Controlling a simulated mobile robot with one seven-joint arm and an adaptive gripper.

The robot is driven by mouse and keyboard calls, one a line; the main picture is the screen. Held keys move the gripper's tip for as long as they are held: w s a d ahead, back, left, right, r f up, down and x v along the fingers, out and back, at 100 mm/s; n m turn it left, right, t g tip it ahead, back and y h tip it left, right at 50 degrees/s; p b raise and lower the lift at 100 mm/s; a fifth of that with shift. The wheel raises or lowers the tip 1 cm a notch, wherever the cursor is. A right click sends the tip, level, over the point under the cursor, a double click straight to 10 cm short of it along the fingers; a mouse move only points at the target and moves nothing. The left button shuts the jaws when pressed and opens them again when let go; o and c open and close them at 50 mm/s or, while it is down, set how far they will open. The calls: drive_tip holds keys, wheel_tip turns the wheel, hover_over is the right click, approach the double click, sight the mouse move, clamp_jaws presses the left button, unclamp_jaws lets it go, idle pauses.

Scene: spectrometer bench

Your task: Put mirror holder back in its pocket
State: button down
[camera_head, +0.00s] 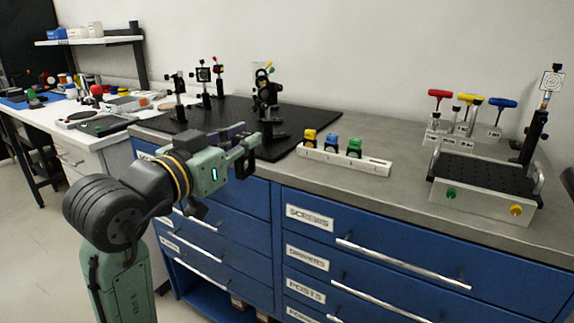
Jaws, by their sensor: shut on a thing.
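My gripper (247,155) is at the front edge of the bench, beside the black breadboard. It is shut on a small dark thing, taken to be the mirror holder, which is mostly hidden by the fingers. A long white rack (320,157) lies on the grey bench to the right of my gripper. It holds a yellow (310,138), a blue (332,143) and a green-topped piece (355,148). The right end of the rack carries no piece. I cannot tell from here which pocket is the holder's.
Several black optic posts (204,88) and a taller black mount (265,95) stand on the black breadboard (310,118). T-handle drivers (440,95) and a perforated box (480,203) with a post are at right. The bench between rack and box is clear.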

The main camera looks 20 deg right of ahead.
drive_tip(key=shift+s+d, duration=0.25)
drive_tip(key=shift+d, duration=0.1)
drive_tip(key=shift+w+d+f+p, duration=0.7)
drive_tip(key=shift+w+d+f, duration=0.15)
drive_tip(key=shift+w+d, duration=1)
drive_tip(key=shift+w+d+f+p, duration=0.8)
drive_tip(key=shift+w+d, duration=0.7)
drive_tip(key=shift+w, duration=0.55)
drive_tip(key=shift+w+d+f+p, duration=0.65)
drive_tip(key=shift+w+d+f, duration=0.25)
drive_tip(key=shift+w+d, duration=0.95)
drive_tip(key=shift+w+a, duration=0.1)
drive_tip(key=shift+a, duration=0.05)
drive_tip(key=shift+f, duration=0.25)
drive_tip(key=c, duration=1.5)
unclamp_jaws()
drive_tip(key=shift+r, duration=0.1)
